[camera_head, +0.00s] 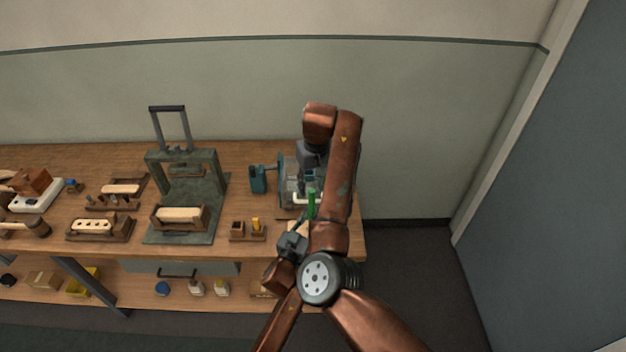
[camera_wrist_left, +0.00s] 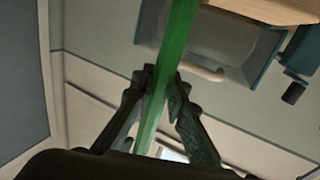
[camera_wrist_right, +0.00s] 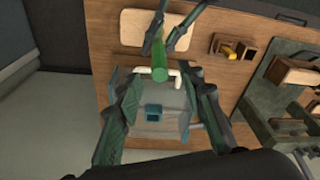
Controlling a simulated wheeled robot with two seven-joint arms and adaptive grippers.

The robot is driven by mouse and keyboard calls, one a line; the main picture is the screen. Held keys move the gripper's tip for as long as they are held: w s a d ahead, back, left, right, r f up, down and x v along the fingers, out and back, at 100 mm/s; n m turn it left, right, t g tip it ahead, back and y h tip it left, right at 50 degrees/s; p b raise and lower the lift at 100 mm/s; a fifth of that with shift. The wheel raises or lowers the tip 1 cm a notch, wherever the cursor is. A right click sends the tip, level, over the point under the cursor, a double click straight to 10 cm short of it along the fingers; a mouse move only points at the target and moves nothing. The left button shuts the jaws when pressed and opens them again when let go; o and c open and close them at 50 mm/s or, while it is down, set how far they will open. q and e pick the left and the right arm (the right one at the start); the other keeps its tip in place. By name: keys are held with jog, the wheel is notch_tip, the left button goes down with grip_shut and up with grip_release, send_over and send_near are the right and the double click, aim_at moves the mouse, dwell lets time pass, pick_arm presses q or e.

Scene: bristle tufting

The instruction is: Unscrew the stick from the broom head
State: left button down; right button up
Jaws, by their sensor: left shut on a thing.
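The green stick (camera_head: 311,203) stands at the right end of the workbench. My left gripper (camera_head: 294,240) is shut on it; the left wrist view shows the stick (camera_wrist_left: 165,75) between the fingers (camera_wrist_left: 162,90). In the right wrist view the stick's near end (camera_wrist_right: 158,65) points toward my right gripper (camera_wrist_right: 157,88), whose fingers are spread apart with nothing between them touching. A pale wooden block (camera_wrist_right: 140,28), perhaps the broom head, lies by the stick's far end; whether they join is hidden. The right gripper is mostly hidden by its arm in the head view.
A grey and teal machine (camera_wrist_right: 150,115) with a white bar stands close by the stick. A teal device (camera_head: 258,179), a small wooden holder (camera_head: 247,231) and a green press frame (camera_head: 183,155) stand further left. The floor right of the bench is clear.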

aim_at(310, 202)
jog(key=f, duration=0.3)
jog(key=w+f, duration=0.1)
jog(key=f, duration=0.5)
jog(key=shift+w+a+f, duration=0.15)
jog(key=shift+a, duration=0.15)
jog(key=shift+c, duration=0.4)
grip_shut()
jog(key=n, duration=0.4)
dwell(0.9)
grip_release()
